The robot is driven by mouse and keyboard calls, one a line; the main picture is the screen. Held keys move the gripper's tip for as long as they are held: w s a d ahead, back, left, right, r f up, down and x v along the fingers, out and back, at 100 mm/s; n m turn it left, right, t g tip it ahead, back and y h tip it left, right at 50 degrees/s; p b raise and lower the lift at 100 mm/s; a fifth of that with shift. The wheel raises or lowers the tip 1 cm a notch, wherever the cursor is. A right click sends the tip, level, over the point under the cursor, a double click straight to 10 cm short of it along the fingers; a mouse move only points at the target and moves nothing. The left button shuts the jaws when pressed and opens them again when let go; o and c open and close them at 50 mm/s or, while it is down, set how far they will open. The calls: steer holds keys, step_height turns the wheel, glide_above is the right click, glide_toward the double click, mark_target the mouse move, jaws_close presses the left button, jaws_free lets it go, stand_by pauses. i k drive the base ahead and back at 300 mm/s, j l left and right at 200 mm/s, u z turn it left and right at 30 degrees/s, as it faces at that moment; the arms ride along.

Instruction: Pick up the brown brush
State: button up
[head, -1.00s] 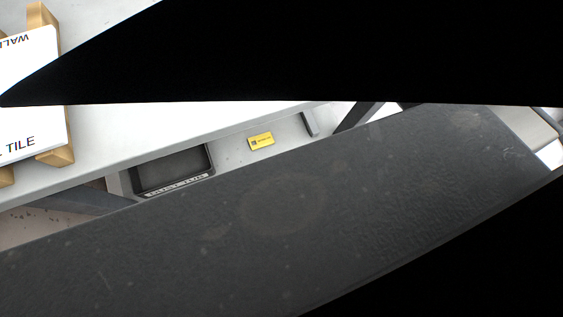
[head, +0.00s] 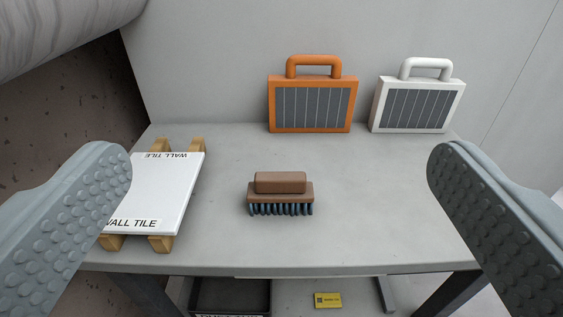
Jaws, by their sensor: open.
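The brown brush (head: 281,190) lies bristles down on the grey stone slab (head: 360,235), near the middle of the view. It has a raised brown grip block on top and dark blue bristles along its front. My gripper (head: 282,165) is open and empty. Its two grey studded fingers stand wide apart at the left and right of the view, with the brush between them in the picture but apart from both.
A white wall tile (head: 157,192) rests on wooden blocks (head: 161,243) to the left. An orange case (head: 312,104) and a white case (head: 417,104) with striped fronts stand at the back by the wall. Below the front edge are a dark tub (head: 231,297) and a yellow tag (head: 327,300).

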mark_target(293, 188)
steer(key=i+l, duration=0.1)
steer(key=l, duration=0.35)
steer(key=i+l, duration=0.1)
steer(key=l, duration=0.4)
steer(key=i+l+u, duration=0.1)
steer(key=l, duration=0.35)
steer(key=i+l, duration=0.1)
steer(key=l, duration=0.4)
